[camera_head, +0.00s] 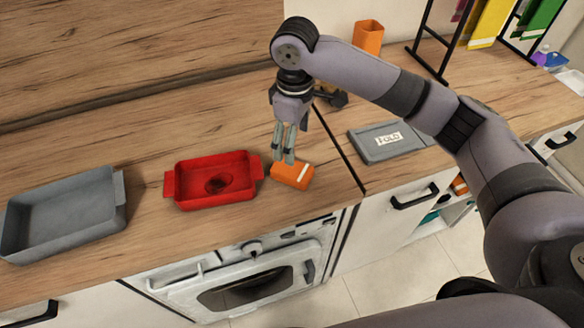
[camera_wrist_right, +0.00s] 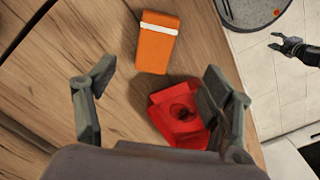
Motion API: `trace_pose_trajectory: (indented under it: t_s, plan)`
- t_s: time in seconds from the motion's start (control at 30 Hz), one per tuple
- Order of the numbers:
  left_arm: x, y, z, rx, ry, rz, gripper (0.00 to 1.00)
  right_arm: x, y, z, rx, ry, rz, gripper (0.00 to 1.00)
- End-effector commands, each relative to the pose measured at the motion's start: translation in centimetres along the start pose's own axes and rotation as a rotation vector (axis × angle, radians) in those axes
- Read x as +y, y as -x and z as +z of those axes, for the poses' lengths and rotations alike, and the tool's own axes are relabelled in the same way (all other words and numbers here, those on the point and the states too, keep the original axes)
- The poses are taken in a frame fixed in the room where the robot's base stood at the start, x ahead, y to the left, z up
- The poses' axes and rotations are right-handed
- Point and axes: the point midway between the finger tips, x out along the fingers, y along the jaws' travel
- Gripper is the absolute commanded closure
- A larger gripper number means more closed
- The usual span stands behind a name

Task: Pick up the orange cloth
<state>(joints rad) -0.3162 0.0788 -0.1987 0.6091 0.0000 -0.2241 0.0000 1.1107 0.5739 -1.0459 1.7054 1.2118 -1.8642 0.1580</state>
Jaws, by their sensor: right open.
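The orange cloth (camera_head: 292,176) is a small folded block with a white band, lying on the wooden counter just right of the red tray. It also shows in the right wrist view (camera_wrist_right: 157,48), at the top centre. My right gripper (camera_head: 284,158) points down right at the cloth, with its fingertips overlapping the cloth's upper left edge in the head view. Contact cannot be told. My left gripper (camera_wrist_right: 290,46) shows small at the wrist view's right, over the floor.
A red tray (camera_head: 176,190) with a dark round mark or item inside stands close left of the cloth. A grey tray (camera_head: 60,205) is farther left. A grey labelled box (camera_head: 375,150) and an orange container (camera_head: 368,36) are to the right. An oven (camera_head: 245,285) is below the counter.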

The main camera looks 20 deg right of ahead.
Motion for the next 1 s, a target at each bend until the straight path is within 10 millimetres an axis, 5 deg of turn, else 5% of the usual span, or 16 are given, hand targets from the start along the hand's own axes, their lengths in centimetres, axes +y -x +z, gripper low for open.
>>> trace_pose_trajectory:
  t_s: [0.13,0.47,0.8,1.0]
  plan:
    - [0.2,0.9,1.0,-0.013,0.000,0.002,0.60,0.0,-3.1,0.1,-0.004,0.000,-0.002,0.25]
    - [-0.5,1.4,-4.0,0.060,-0.001,-0.006,0.60,0.0,-6.3,-0.1,-0.001,0.001,0.000,0.25]
    - [-0.2,3.0,-1.8,0.025,-0.002,-0.002,0.60,0.2,-10.7,-0.4,0.000,0.001,0.001,0.25]
    - [-0.2,2.9,-1.5,0.020,-0.002,-0.002,0.60,0.2,-11.2,-0.4,0.001,0.002,0.002,0.25]
